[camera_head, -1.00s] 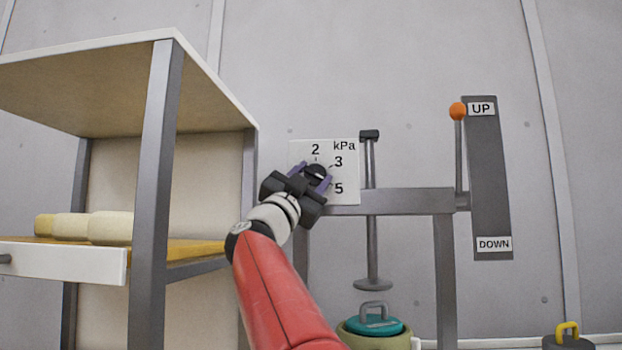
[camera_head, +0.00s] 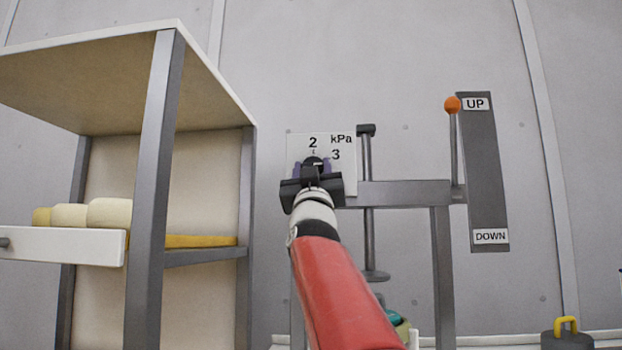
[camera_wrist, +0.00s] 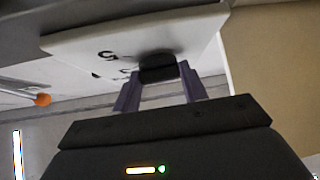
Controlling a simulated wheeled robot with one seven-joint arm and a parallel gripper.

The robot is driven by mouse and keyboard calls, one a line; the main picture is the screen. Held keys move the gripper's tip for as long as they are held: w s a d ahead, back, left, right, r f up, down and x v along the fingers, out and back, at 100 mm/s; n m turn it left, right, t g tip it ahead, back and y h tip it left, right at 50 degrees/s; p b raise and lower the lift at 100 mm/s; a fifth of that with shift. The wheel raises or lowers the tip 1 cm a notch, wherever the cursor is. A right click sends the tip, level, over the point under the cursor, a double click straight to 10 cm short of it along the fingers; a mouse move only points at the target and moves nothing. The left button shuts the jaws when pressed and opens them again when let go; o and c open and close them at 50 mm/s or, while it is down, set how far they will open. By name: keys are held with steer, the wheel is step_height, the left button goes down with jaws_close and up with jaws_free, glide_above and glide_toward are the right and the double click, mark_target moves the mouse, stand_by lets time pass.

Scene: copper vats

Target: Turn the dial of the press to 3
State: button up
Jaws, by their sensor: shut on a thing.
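The press dial (camera_head: 313,162) is a dark knob on a white panel (camera_head: 349,168) marked kPa, with the numbers 2 and 3 readable beside it. The 5 is hidden behind my gripper in the head view but shows upside down in the wrist view. My gripper (camera_head: 312,166) is shut on the dial, one purple finger on each side. The dial (camera_wrist: 158,68) also shows between the fingertips in the wrist view. A small light mark shows on the knob, but I cannot tell exactly where it points.
The press frame (camera_head: 405,193) stands right of the panel, with an orange-knobbed lever (camera_head: 453,105) up near the UP label. A shelf unit (camera_head: 155,180) with pale rolls (camera_head: 108,213) stands close on the left. A yellow-handled weight (camera_head: 566,335) is low at right.

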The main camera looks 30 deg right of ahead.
steer(key=n+y+p, duration=0.1)
steer(key=n+y, duration=0.1)
steer(key=n+t+y+p, duration=0.1)
steer(key=n+y, duration=0.1)
steer(key=n, duration=0.1)
steer(key=n+y+p, duration=0.1)
steer(key=n+y, duration=0.2)
steer(key=shift+s+d+r+t, duration=0.15)
steer(key=shift+d+r+t, duration=0.05)
steer(key=shift+r+t, duration=0.1)
steer(key=shift+n+y+p, duration=0.3)
steer(key=shift+y+p, duration=0.1)
steer(key=shift+f+n+y+p, duration=0.25)
steer(key=shift+n+y+p, duration=0.15)
steer(key=shift+n+y, duration=0.2)
steer(key=o, duration=1)
